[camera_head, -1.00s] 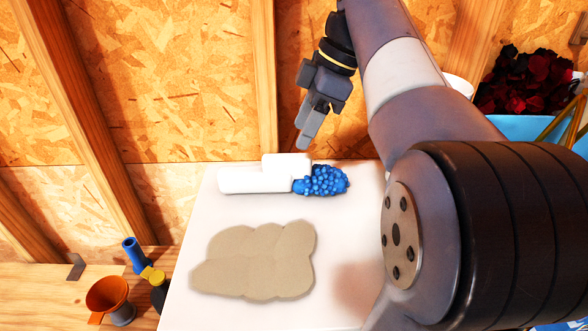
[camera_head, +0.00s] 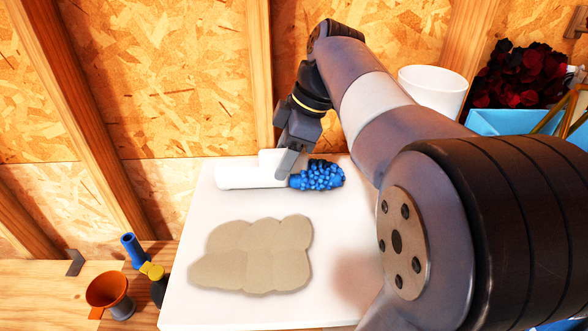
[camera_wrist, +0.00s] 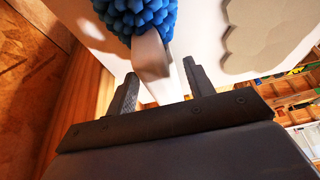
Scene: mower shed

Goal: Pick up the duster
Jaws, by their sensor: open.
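The duster lies near the back edge of a white board, with a white handle (camera_head: 240,176) to the left and a blue fluffy head (camera_head: 318,175) to the right. In the wrist view its blue head (camera_wrist: 137,14) is at the top and its white neck (camera_wrist: 152,55) runs down between my fingers. My gripper (camera_head: 284,166) is open, pointing down over the part where handle and head meet. In the wrist view my gripper's two fingers (camera_wrist: 160,85) are on either side of the white part. The head view does not show the fingertips' exact height.
The white board (camera_head: 340,225) carries a flat beige shape (camera_head: 255,258). An orange cup (camera_head: 110,294) and a blue-and-yellow tool (camera_head: 145,263) stand at the left. A white pot (camera_head: 433,88) and a blue box (camera_head: 515,122) of dark red petals are at the right. A wooden wall is close behind.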

